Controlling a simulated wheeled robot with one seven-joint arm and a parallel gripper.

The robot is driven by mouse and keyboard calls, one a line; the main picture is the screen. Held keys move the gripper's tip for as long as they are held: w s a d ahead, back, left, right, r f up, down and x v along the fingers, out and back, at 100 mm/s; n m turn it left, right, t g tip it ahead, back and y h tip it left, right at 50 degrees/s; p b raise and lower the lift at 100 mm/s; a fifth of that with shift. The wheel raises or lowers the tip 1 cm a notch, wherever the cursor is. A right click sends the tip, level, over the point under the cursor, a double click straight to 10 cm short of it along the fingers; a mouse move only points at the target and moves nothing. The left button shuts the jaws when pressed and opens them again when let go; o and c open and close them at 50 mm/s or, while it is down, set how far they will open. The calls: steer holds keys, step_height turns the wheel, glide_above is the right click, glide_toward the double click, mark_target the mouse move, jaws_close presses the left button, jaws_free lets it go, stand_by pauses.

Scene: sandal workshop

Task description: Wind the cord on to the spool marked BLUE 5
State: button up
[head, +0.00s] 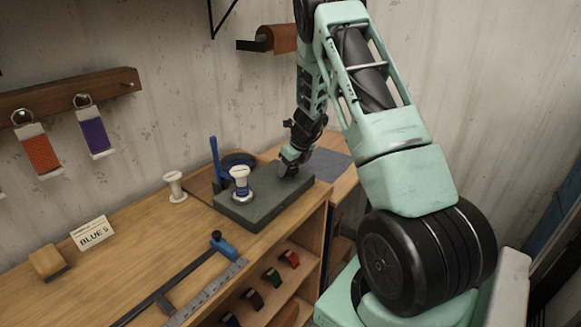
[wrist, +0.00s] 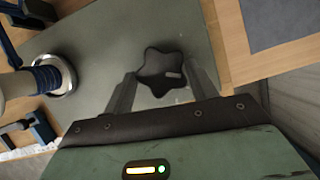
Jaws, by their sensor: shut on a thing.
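A white spool (head: 240,178) with blue cord around its lower part stands upright on a round metal base on the grey-green block (head: 262,212). Its blue-wound part shows at the left of the wrist view (wrist: 47,79). I cannot read any mark on the spool. A card reading BLUE 5 (head: 93,233) stands on the bench to the left. My gripper (head: 287,167) is low over the block's far right part, to the right of the spool. In the wrist view its fingers are shut on a black star-shaped knob (wrist: 163,72) at the block.
An empty white spool (head: 174,186) stands on the bench left of the block. A blue-handled tool (head: 215,160) is behind it. A blue-ended bar (head: 222,246) and a ruler lie in front. Coloured rolls sit on the shelf below.

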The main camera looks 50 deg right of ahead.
steer(key=o, duration=1)
steer(key=shift+w, duration=0.1)
steer(key=v, duration=1.7)
steer(key=shift+s+r, duration=0.15)
steer(key=shift+s, duration=0.05)
